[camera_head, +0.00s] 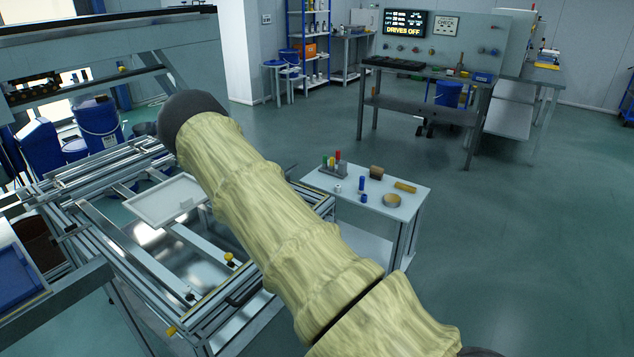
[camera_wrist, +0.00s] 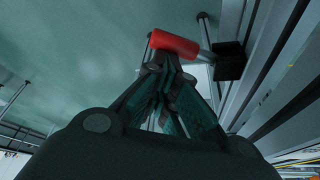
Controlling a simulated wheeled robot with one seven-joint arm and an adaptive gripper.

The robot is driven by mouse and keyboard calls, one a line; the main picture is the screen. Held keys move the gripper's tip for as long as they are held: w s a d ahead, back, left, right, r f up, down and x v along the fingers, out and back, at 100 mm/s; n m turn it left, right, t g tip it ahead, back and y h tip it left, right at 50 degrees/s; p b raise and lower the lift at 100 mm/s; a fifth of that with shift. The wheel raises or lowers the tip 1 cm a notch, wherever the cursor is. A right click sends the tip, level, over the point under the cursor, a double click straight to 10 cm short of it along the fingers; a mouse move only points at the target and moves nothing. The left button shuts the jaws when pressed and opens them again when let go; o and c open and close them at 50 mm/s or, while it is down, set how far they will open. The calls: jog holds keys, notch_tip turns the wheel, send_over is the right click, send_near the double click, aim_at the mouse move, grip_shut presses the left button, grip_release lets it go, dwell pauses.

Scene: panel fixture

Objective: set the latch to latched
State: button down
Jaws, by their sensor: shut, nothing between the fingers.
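In the wrist view, the latch shows as a red handle (camera_wrist: 175,42) on a metal rod that runs to a black block (camera_wrist: 230,60) on the aluminium frame. The handle points away from the frame, toward the left of the picture. My gripper (camera_wrist: 168,66) is shut and empty, with its fingertips right at the handle's lower side. I cannot tell whether they touch it. In the head view my arm crosses the middle of the panel fixture (camera_head: 95,218). My gripper and the red handle do not show there.
A small white table (camera_head: 408,207) with blocks and cylinders stands right of the fixture. A flat light panel (camera_head: 165,200) lies on the fixture frame. A workbench (camera_head: 425,72) stands at the back. Open floor lies to the right.

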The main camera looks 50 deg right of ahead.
jog(key=shift+w+f, duration=0.1)
notch_tip(320, 180, up, 12)
jog(key=w, duration=0.1)
jog(key=shift+w+d+f, duration=0.15)
jog(key=shift+w+f, duration=0.1)
dwell(0.9)
